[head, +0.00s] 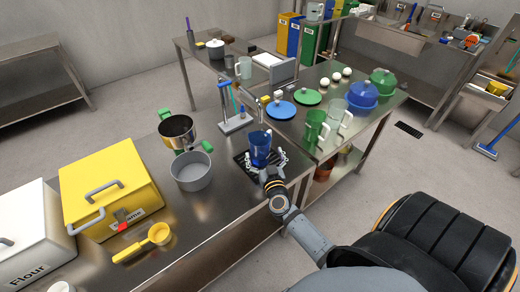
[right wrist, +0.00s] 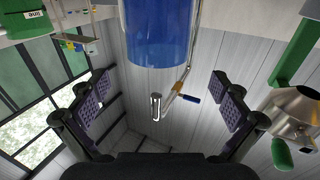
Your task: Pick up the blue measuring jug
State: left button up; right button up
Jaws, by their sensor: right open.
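The blue measuring jug (head: 260,144) stands upright over a dark grate set in the steel counter. In the right wrist view the blue jug (right wrist: 160,32) fills the upper middle, and its top is cut off by the picture's edge. My right gripper (head: 268,163) is at the near side of the jug, low down, with its jaws spread. In the right wrist view both finger pads of the gripper (right wrist: 161,100) stand wide apart, with nothing held between them. I cannot tell whether the fingertips touch the jug. My left gripper does not show.
A yellow scoop (head: 145,243) lies at the front left.

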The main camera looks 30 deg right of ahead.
aim_at(260, 138)
jog(key=x, duration=0.3)
jog(key=shift+w+f, duration=0.1)
jog(key=shift+w, duration=0.05)
jog(key=x, duration=0.5)
jog(key=shift+d+f+b, duration=0.1)
jog(key=shift+d+b, duration=0.15)
jog(key=shift+b, duration=0.05)
jog(key=shift+s+a, duration=0.1)
jog(key=shift+s, duration=0.15)
jog(key=c, duration=1.7)
